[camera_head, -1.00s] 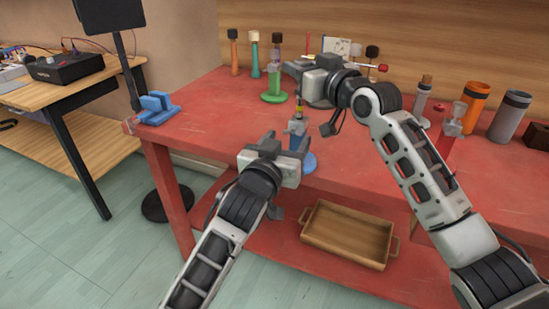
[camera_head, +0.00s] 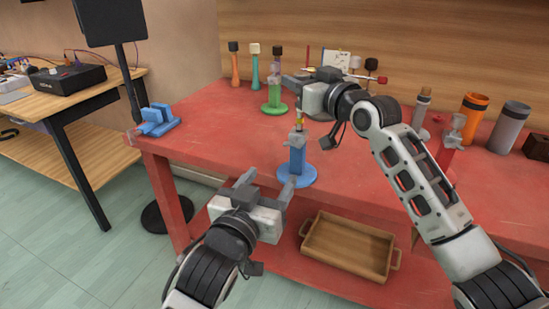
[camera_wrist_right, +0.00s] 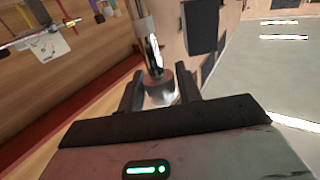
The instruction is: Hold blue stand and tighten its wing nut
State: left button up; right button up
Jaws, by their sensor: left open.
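The blue stand (camera_head: 297,160) is upright near the red table's front edge, with a round blue base and a grey clamp (camera_head: 298,138) on top. A small yellow and red piece shows above the clamp. I cannot make out the wing nut clearly. My left gripper (camera_head: 267,183) is open and empty, in front of the stand and to its left. Its fingers point toward the stand. My right gripper (camera_head: 293,84) is above and behind the stand top. In the right wrist view, its fingers (camera_wrist_right: 159,88) stand either side of a round grey metal piece; whether they grip it is unclear.
A green stand (camera_head: 274,97) stands behind, near several handled pieces. A blue block-like piece (camera_head: 155,120) lies at the table's left corner. Orange (camera_head: 470,115) and grey (camera_head: 508,127) cylinders stand at right. A wooden tray (camera_head: 348,246) is on the lower shelf.

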jog(key=shift+o, duration=1.2)
